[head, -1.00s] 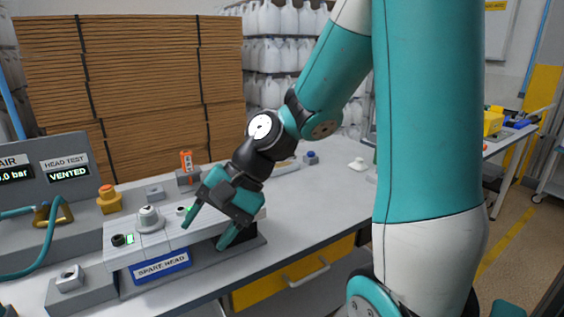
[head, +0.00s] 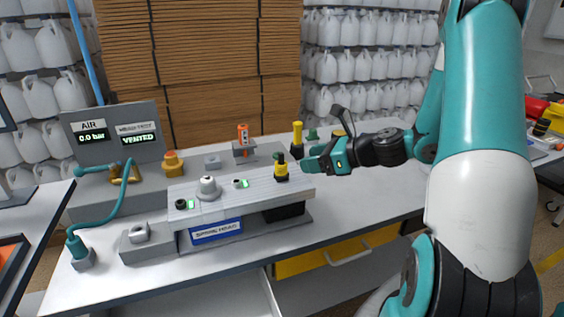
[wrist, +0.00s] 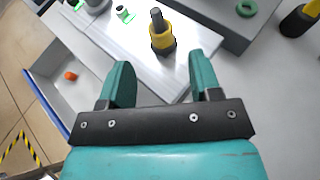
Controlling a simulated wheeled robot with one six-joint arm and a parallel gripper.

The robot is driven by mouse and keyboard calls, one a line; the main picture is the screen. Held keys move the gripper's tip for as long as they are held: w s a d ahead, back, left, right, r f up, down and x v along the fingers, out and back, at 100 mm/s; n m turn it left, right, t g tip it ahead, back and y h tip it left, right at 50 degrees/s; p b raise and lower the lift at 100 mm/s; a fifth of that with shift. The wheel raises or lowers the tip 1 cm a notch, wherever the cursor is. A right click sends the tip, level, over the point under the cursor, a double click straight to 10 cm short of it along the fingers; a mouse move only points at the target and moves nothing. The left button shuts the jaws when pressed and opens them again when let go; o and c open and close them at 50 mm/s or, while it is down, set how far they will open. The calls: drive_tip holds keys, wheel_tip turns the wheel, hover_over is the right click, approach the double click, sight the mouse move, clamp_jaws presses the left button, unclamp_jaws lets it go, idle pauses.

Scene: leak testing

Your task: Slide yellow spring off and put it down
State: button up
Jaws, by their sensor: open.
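A yellow spring (head: 281,164) sits around a dark upright post at the right end of the pale spare-head block (head: 250,188). In the wrist view the yellow spring (wrist: 162,40) shows just beyond the fingertips, with the dark post top standing out of it. My gripper (head: 306,164) is to the right of the spring, apart from it. In the wrist view the gripper (wrist: 160,68) has its two teal fingers spread, with nothing between them.
A yellow-topped piece (head: 297,133) stands behind the block, and a green ring (wrist: 246,8) lies nearby. An orange-marked stand (head: 243,140) and a yellow-orange knob (head: 172,162) are further left.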

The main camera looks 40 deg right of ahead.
sight(284, 162)
drive_tip(key=p+x, duration=0.1)
drive_tip(key=x, duration=0.9)
drive_tip(key=shift+w+a+f, duration=0.15)
drive_tip(key=shift+w, duration=0.1)
clamp_jaws()
drive_tip(key=shift+p, duration=0.3)
drive_tip(key=shift+r+p, duration=3.95)
drive_tip(key=shift+r, duration=0.05)
